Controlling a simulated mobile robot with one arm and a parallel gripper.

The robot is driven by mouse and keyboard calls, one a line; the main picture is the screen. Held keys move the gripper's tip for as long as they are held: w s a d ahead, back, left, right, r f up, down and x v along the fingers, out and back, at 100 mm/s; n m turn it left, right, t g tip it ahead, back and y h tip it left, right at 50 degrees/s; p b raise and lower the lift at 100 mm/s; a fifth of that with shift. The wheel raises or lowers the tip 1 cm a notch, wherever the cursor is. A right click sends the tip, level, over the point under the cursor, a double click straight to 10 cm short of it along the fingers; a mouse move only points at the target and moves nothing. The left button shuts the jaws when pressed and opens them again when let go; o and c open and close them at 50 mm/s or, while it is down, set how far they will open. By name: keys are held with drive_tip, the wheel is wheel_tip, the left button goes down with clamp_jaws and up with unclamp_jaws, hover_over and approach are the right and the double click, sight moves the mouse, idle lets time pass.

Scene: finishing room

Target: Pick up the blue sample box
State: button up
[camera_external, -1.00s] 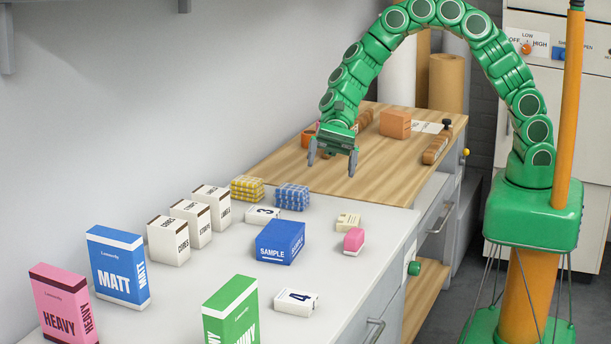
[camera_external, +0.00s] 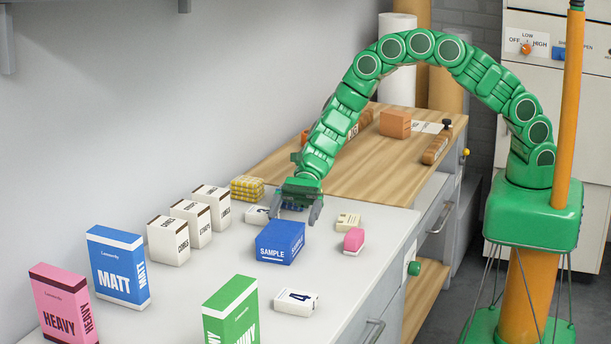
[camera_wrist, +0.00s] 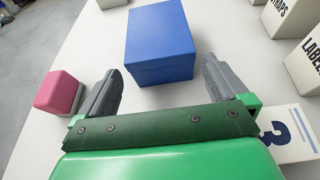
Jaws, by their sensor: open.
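The blue sample box (camera_external: 276,246) lies on the light grey counter, with white SAMPLE lettering on its sides. In the wrist view the blue box (camera_wrist: 159,42) is just beyond the fingertips, roughly centred between them. My gripper (camera_external: 295,214) is open and empty, low behind the blue box, its fingers pointing down toward it. In the wrist view my gripper (camera_wrist: 160,80) shows its two grey fingers spread apart, with the near end of the box close to the gap. I cannot tell whether a finger touches the box.
A pink block (camera_external: 354,240) and a cream block (camera_external: 347,221) stand right of the box. A white box marked 4 (camera_external: 297,303) and a green box (camera_external: 232,312) are in front. White cartons (camera_external: 190,222) line the left. A white numbered box (camera_wrist: 286,132) is beside my gripper.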

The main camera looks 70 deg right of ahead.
sight(283, 238)
drive_tip(key=shift+x, duration=4.35)
drive_tip(key=shift+c, duration=0.5)
drive_tip(key=c, duration=0.6)
